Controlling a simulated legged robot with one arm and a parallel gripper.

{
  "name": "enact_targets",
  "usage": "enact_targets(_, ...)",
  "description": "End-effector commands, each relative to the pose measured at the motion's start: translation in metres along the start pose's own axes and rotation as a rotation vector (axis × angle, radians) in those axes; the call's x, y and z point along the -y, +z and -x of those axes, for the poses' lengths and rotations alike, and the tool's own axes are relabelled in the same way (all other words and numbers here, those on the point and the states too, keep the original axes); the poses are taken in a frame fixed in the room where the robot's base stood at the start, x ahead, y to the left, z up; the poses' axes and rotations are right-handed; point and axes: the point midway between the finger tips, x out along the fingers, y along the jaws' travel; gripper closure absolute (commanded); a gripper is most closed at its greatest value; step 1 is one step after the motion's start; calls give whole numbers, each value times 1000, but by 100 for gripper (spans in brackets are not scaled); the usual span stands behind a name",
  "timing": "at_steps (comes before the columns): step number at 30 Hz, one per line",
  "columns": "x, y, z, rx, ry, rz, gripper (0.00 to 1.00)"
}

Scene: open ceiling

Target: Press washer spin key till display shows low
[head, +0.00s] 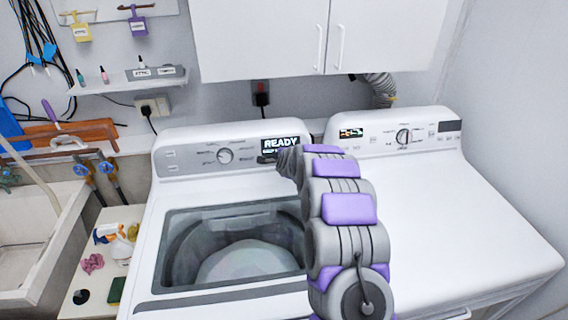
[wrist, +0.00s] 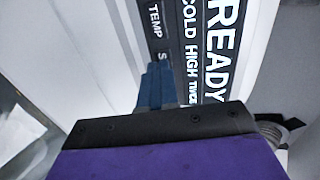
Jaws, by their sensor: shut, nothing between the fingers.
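The washer (head: 160,208) stands at left centre with its top lid area showing the drum. Its display (head: 283,143) reads READY in large letters; in the wrist view the display (wrist: 222,40) also shows COLD and HIGH on a smaller line. A key strip (wrist: 155,30) beside the display carries a TEMP label and a label starting with S, the rest hidden by my fingers. My gripper (wrist: 158,72) is shut and empty, its blue fingertips at the S-labelled key. I cannot tell whether they touch it. In the head view my arm hides the gripper.
A second white machine (head: 455,225) with its own knob and small display stands to the right. White cabinets (head: 270,40) hang above. A sink (head: 30,235) and a small shelf with a spray bottle (head: 108,234) are at left.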

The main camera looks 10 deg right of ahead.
Motion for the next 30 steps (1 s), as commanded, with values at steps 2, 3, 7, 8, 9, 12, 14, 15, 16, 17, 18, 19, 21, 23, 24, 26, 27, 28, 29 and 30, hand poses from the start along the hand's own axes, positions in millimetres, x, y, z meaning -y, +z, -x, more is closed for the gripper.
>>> enact_targets(2, 2, 0, -3, 0, -1, 1, 100)
enact_targets(3, 2, 0, -4, 1, -1, 1, 100)
enact_targets(7, 3, 1, -4, 1, -2, 1, 100)
enact_targets(8, 3, 1, -4, 1, -2, 1, 100)
enact_targets(9, 3, 1, -4, 1, -2, 1, 100)
enact_targets(12, 2, 1, -4, 1, -1, 1, 100)
enact_targets(14, 2, 1, -4, 1, -1, 1, 100)
enact_targets(15, 3, 1, -4, 1, -1, 0, 100)
enact_targets(16, 3, 1, -5, 1, -2, 0, 100)
enact_targets(17, 4, 1, -6, 1, -2, 0, 100)
enact_targets(18, 4, 1, -8, 1, -2, -1, 100)
enact_targets(19, 5, 1, -9, 1, -2, 0, 100)
enact_targets(21, 6, 1, -14, 2, 0, 0, 100)
enact_targets(23, 6, 1, -18, 2, 1, 0, 100)
enact_targets(24, 6, 1, -20, 1, 1, 0, 100)
enact_targets(26, 6, 1, -23, 1, 0, 1, 100)
enact_targets(27, 6, 0, -23, 0, -1, 1, 100)
enact_targets(28, 6, 0, -23, 0, -1, 1, 100)
enact_targets(29, 7, 0, -23, 0, -2, 1, 100)
enact_targets(30, 7, 0, -23, 0, -2, 1, 100)
